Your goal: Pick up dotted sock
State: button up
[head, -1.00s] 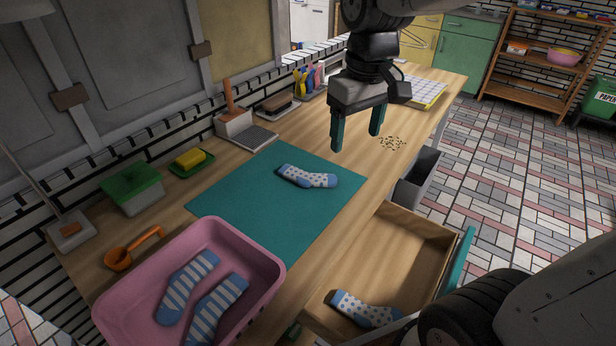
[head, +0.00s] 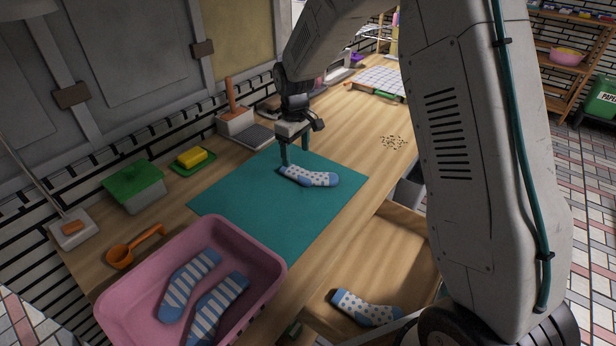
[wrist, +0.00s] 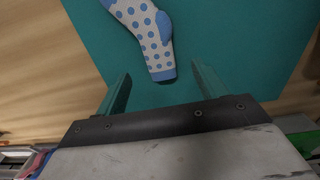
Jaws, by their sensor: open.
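A white sock with blue dots and a blue heel and toe, the dotted sock (head: 310,176), lies flat on the teal mat (head: 262,215). In the wrist view the dotted sock (wrist: 146,32) reaches from the top edge down toward the gap between my fingers. My gripper (head: 294,158) is open and empty, pointing down at the far side of the mat by the sock's far end. In the wrist view its fingers (wrist: 160,88) stand apart on either side of the sock's cuff. A second dotted sock (head: 364,307) lies in the open drawer (head: 395,245).
A pink tub (head: 275,272) at the front left holds two striped socks (head: 190,282). A green-lidded box (head: 133,184), a yellow block (head: 191,157) on a green dish and an orange scoop (head: 135,246) stand along the left. Most of the mat is bare.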

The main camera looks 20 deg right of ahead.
aim_at(299, 172)
jog(key=f, duration=0.6)
jog(key=shift+s+d+f, duration=0.2)
jog(key=shift+d+f, duration=0.1)
jog(key=shift+d, duration=0.05)
jog(key=c, duration=1.1)
